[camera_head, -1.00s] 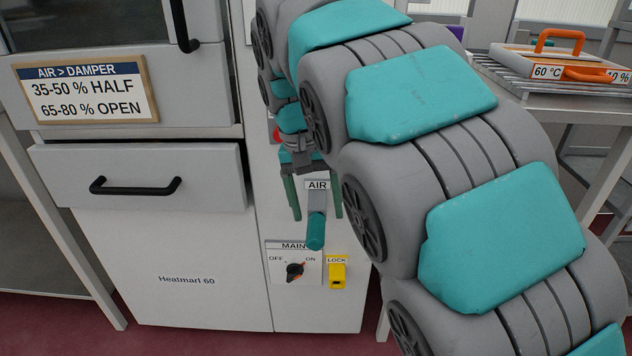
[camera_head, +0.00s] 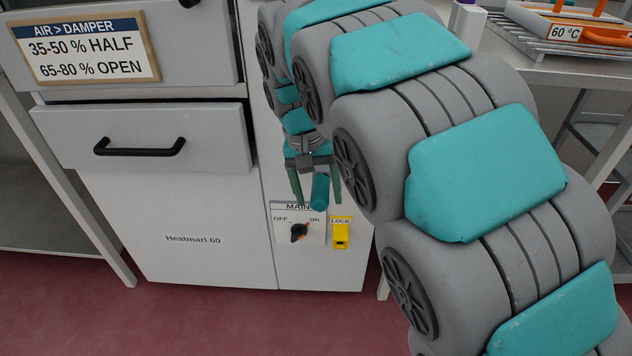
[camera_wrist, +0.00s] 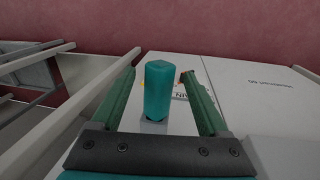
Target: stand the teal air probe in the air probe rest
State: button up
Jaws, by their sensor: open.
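A teal cylinder (camera_head: 320,190) stands out from the cabinet front, above the MAIN panel. I cannot tell whether it is the air probe or a handle. My gripper (camera_head: 316,198) is open at the cylinder. In the wrist view the cylinder (camera_wrist: 158,92) shows between the two green fingers of my gripper (camera_wrist: 159,75), with a gap on each side. How far the cylinder reaches in between them is hard to judge. My gripper and wrist hide the AIR label and the cylinder's mounting in the head view. No air probe rest can be made out.
The cabinet front has a black rotary switch (camera_head: 299,232), a yellow LOCK piece (camera_head: 340,236) and a drawer with a black handle (camera_head: 139,148). A bench at the right (camera_head: 560,72) bears a rack, an orange-handled item and a white-and-purple object (camera_head: 466,17).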

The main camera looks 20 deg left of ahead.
jog(key=shift+f, duration=0.1)
grip_shut()
dwell(1.2)
dwell(0.5)
jog(key=shift+s+d, duration=0.15)
jog(key=shift+s, duration=0.45)
dwell(0.9)
jog(key=c, duration=0.6)
grip_release()
jog(key=shift+c, duration=0.2)
grip_shut()
jog(key=shift+s+b, duration=0.1)
jog(key=shift+b, duration=0.2)
